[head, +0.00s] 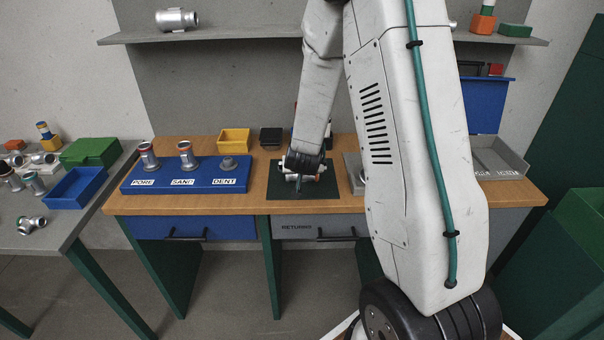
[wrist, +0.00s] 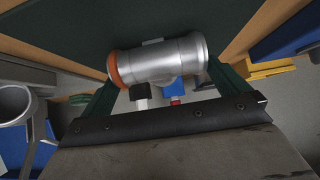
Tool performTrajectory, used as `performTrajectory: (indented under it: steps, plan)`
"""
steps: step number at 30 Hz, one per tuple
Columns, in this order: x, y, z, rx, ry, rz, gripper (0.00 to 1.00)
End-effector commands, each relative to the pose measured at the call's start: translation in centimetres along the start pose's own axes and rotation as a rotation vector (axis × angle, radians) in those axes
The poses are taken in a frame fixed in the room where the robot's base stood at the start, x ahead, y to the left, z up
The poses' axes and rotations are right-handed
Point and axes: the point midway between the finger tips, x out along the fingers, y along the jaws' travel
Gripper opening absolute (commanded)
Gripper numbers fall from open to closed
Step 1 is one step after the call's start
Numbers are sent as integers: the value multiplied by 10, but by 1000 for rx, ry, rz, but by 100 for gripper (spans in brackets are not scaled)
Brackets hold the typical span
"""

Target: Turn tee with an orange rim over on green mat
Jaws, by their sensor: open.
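In the wrist view, the silver tee (wrist: 168,60) with an orange rim (wrist: 113,69) on its left end lies across the picture. My gripper (wrist: 165,75) is open, with one green finger near each end of the tee. The fingertips are partly hidden, and I cannot tell whether they touch it. In the head view, my gripper (head: 301,180) is low over the dark green mat (head: 338,198), with silver parts of the tee partly hidden beneath it. The mat also fills the upper part of the wrist view (wrist: 60,25).
A blue rack (head: 160,182) labelled PORE, SAND and DENT holds fittings left of the mat. A yellow bin (head: 234,140) and a black box (head: 270,138) stand behind. A grey tray (head: 500,157) is at the right. A side table (head: 75,225) holds more fittings.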

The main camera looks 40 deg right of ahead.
Motion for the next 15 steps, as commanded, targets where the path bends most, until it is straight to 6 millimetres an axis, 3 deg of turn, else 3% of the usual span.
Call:
performTrajectory:
  steps: [6, 13, 15]
  plan:
    - [23, 0, 0, 0, 1, 0, 100]
    - [24, 0, 0, 0, 1, 0, 100]
    - [24, 0, 0, 0, 1, 0, 83]
